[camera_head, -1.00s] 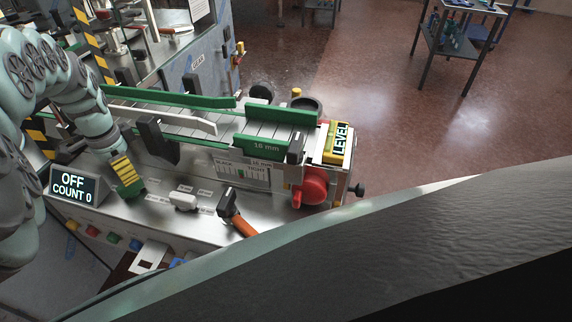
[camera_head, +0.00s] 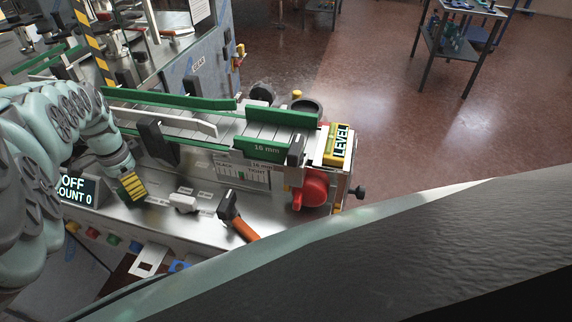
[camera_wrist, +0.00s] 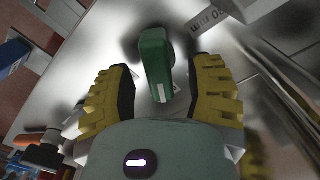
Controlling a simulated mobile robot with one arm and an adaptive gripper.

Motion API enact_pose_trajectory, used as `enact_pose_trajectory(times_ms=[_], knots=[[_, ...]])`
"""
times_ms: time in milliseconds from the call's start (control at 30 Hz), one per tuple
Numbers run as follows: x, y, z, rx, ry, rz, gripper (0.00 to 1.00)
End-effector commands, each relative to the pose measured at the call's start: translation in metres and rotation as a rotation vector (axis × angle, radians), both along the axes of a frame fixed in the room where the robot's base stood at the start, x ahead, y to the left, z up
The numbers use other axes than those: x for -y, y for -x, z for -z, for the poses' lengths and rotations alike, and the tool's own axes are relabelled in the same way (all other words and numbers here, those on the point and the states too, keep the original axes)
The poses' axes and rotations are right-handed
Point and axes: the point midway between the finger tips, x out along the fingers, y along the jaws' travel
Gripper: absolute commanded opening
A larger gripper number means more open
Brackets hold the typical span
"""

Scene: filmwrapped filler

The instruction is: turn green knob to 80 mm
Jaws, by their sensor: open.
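The green knob (camera_wrist: 154,62) is a narrow upright grip with a pale mark on its near end, in the wrist view. My gripper (camera_wrist: 160,72) is open, with its yellow ribbed fingers on either side of the knob and a gap on both sides. In the head view my gripper (camera_head: 132,187) is low over the metal deck and mostly hides the knob. A green plate (camera_head: 262,148) on the conveyor reads 16 mm. A label in the wrist view (camera_wrist: 207,19) ends in mm; its number is hard to read.
A display (camera_head: 76,190), partly behind my arm, reads OFF, COUNT 0. Green conveyor rails (camera_head: 170,98) run behind.

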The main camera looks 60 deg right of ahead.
Motion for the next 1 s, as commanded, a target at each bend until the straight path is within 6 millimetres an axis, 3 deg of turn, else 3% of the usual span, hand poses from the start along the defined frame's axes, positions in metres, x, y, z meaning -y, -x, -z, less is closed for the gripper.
enact_pose_trajectory(times_ms=[67,600,1000], knots=[[0.0014,0.0007,0.0,0.0,0.0,0.003,0.54],[0.0003,0.0005,0.0002,-0.001,0.0,0.001,0.0],[-0.0004,-0.0002,0.0011,0.0,0.0,-0.033,0.0]])
